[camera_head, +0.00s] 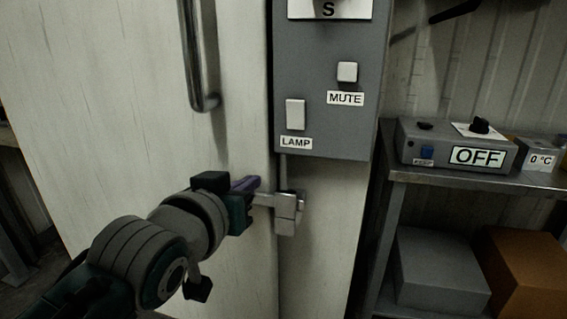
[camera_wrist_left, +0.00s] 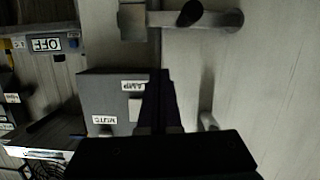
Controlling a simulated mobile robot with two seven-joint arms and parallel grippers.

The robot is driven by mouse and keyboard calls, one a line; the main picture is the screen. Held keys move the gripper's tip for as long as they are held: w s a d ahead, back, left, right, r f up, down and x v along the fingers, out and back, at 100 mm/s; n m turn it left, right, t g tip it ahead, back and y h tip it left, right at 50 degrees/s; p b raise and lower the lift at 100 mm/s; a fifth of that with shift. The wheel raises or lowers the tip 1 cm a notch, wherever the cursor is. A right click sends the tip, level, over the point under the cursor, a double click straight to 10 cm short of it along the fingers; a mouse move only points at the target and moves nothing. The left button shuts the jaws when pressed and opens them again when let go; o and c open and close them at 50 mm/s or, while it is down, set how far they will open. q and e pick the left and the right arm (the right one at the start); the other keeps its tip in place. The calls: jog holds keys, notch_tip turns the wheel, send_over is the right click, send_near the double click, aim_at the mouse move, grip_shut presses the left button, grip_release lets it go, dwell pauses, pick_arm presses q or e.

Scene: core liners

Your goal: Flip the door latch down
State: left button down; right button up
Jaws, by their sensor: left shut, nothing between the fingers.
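The door latch (camera_head: 285,208) is a pale metal block at the edge of the white door (camera_head: 110,100), below the grey control box. Its bar points left across the door gap, roughly level, and its far end is hidden behind my gripper. My left gripper (camera_head: 246,185) is shut and empty, with its purple fingertips just above the left end of the bar; I cannot tell whether they touch. In the left wrist view the latch bar (camera_wrist_left: 215,19) runs across the top, beyond the dark shut fingers (camera_wrist_left: 160,92). My right gripper is not in view.
A vertical door handle (camera_head: 195,60) stands above the gripper. The grey control box (camera_head: 325,125), with LAMP and MUTE switches, hangs above the latch. To the right is a metal shelf (camera_head: 475,181) with a grey OFF unit (camera_head: 430,150) and boxes below.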

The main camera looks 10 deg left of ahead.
pick_arm(q)
jog(key=shift+p+v, duration=0.45)
jog(key=shift+v, duration=1.6)
jog(key=s+a+r+m+g+p, duration=0.1)
jog(key=s+r+g+p, duration=0.4)
jog(key=s, duration=0.4)
jog(key=s+a+r+m+g+p, duration=0.1)
jog(key=s+r+g+p, duration=0.25)
jog(key=s+p, duration=0.55)
jog(key=s+a+r+g+p, duration=0.25)
jog(key=s+r+p, duration=0.25)
jog(key=s, duration=0.5)
notch_tip(320, 180, up, 36)
jog(key=p, duration=3.5)
jog(key=shift+d+f+g+y+p, duration=0.2)
jog(key=shift+d+g+y+p, duration=0.15)
jog(key=shift+d, duration=0.1)
jog(key=shift+w, duration=0.15)
